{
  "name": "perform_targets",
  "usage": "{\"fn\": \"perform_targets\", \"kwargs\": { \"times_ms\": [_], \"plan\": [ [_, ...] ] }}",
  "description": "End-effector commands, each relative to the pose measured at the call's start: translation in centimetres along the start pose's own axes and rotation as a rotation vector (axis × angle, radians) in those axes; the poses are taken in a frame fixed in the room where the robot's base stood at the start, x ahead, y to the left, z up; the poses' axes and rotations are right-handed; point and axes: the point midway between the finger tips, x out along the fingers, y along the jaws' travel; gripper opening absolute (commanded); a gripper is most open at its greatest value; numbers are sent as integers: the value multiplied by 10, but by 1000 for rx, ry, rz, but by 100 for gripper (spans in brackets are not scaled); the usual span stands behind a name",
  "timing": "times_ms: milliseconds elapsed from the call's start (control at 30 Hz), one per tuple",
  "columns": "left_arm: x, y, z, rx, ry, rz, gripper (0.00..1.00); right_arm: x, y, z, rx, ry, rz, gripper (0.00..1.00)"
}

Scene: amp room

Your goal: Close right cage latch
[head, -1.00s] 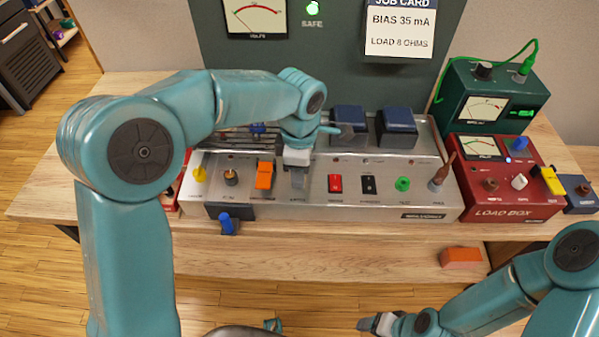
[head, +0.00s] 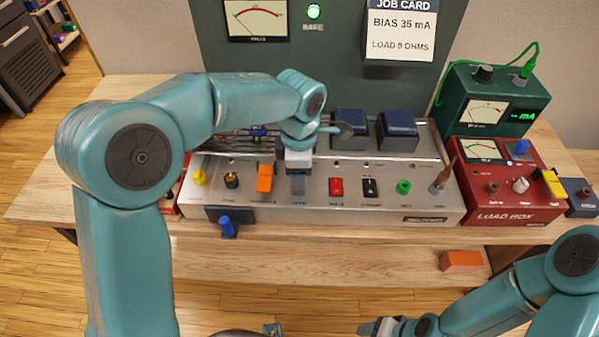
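The silver amp chassis (head: 330,212) stands on the wooden bench, with a dark slatted cage (head: 232,143) at its back left. A small blue piece (head: 258,130) sits on the cage, left of my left wrist. I cannot make out a right latch; my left arm covers part of the cage's right side. My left gripper (head: 298,186) points down in front of the chassis panel, between an orange switch (head: 264,178) and a red switch (head: 336,187). Its finger opening does not show. My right gripper (head: 368,328) is low at the bottom edge, away from the amp; its opening is unclear.
Two blue-capped transformers (head: 397,130) stand right of my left wrist. A red load box (head: 500,205) and a green meter (head: 490,105) are on the right. A blue handle (head: 228,227) hangs at the chassis's lower left. An orange block (head: 461,261) lies below the bench top.

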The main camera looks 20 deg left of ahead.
Motion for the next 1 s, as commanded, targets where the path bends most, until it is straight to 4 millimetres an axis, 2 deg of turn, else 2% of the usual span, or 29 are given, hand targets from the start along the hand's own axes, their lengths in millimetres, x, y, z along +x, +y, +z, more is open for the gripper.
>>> {"fn": "perform_targets", "kwargs": {
  "times_ms": [200, 333, 800, 1000],
  "plan": [
    [-1, 0, 1, 2, 0, -1, 57, 0, 0, 0, 0, 0, 0, 71],
    [-14, 0, 1, 1, -2, 2, 57, -2, -1, 0, 0, 0, 0, 71],
    [-132, 0, 1, 1, -2, 2, 57, -21, -8, 0, 0, 0, 0, 71],
    [-158, 0, 1, 1, -2, 1, 57, -26, -10, 0, 0, 0, 0, 71]
  ]
}}
